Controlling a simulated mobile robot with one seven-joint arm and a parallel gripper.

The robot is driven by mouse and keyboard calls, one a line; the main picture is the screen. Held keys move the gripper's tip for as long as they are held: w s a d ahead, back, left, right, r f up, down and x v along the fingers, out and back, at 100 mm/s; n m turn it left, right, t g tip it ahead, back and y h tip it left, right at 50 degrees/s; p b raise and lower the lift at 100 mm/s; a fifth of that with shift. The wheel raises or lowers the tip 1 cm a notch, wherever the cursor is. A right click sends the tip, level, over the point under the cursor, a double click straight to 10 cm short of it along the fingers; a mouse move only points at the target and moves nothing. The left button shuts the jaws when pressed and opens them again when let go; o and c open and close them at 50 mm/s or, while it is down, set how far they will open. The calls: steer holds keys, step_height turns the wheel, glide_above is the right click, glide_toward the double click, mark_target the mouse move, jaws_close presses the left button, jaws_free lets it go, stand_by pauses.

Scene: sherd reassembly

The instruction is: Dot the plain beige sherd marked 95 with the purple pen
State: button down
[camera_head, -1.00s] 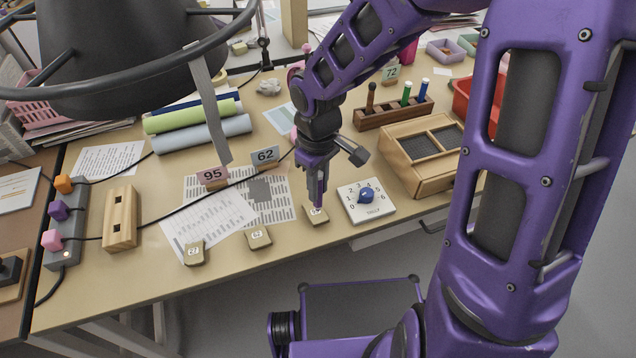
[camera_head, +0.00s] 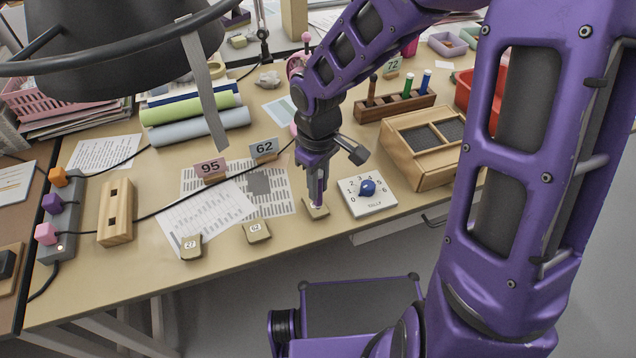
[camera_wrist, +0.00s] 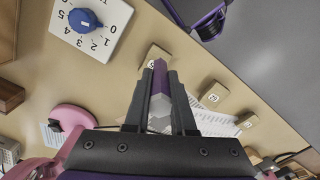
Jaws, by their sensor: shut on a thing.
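My gripper (camera_head: 316,188) is shut on the purple pen (camera_wrist: 160,82), which points down between the fingers. The pen's lower end is over a beige sherd (camera_head: 318,212) near the table's front edge, at or very near its top; I cannot tell if it touches. In the wrist view this sherd (camera_wrist: 154,56) is partly behind the pen and fingers, and its number is mostly hidden. Two other beige sherds lie to the left in the head view, one marked 27 (camera_head: 191,247) and one that seems marked 62 (camera_head: 257,232).
A white tally dial (camera_head: 367,197) with a blue knob lies just right of the sherd. A wooden pen rack (camera_head: 394,108) and a wooden box (camera_head: 420,150) stand behind it.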

steer(key=shift+f+b, duration=0.45)
steer(key=shift+f, duration=0.25)
stand_by(1.1)
steer(key=shift+r, duration=0.1)
step_height(320, 180, up, 7)
steer(key=p, duration=0.6)
steer(key=shift+p, duration=0.3)
stand_by(0.4)
